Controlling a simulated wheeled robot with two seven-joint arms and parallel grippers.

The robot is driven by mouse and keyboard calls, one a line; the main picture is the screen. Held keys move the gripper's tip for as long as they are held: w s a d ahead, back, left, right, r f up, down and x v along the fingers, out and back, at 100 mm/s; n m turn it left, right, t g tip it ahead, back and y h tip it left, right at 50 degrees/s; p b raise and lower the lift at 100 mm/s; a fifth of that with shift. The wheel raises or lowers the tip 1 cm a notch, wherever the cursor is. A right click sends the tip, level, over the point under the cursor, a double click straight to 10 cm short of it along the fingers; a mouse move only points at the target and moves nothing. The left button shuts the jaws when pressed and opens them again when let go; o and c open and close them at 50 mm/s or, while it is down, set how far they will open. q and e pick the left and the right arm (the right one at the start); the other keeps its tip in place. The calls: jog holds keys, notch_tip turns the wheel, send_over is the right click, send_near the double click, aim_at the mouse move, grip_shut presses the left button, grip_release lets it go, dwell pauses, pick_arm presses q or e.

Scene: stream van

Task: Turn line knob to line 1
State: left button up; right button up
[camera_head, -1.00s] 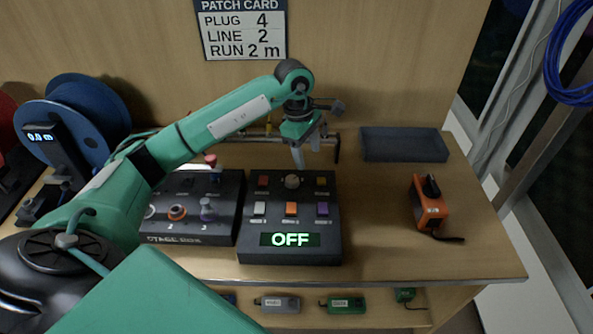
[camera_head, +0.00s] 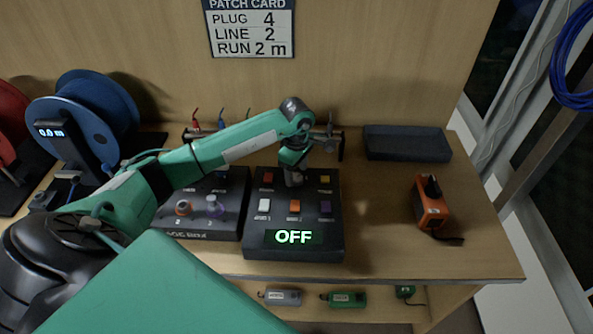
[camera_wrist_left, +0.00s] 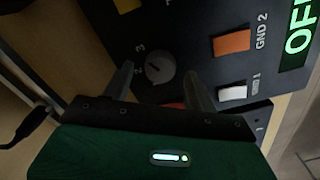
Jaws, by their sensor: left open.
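The line knob (camera_wrist_left: 159,68) is a dark round knob with a pale mark, on the black button box (camera_head: 262,220). Small numerals, among them 2 and 3, show beside it in the left wrist view. My left gripper (camera_head: 293,181) points down over the top middle of the box and hides the knob in the head view. In the left wrist view my left gripper (camera_wrist_left: 159,84) is open, with one finger on either side of the knob; I cannot tell whether they touch it. The box's display (camera_head: 294,237) reads OFF. My right gripper is out of view.
Colored buttons, including an orange one (camera_head: 294,206), surround the knob. The stage box (camera_head: 205,229) stands left of it, partly under my arm. An orange device (camera_head: 431,205) and a dark tray (camera_head: 406,143) sit right. The patch card (camera_head: 251,27) reads LINE 2.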

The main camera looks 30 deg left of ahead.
pick_arm(q)
jog(key=shift+f, duration=0.7)
jog(key=c, duration=1)
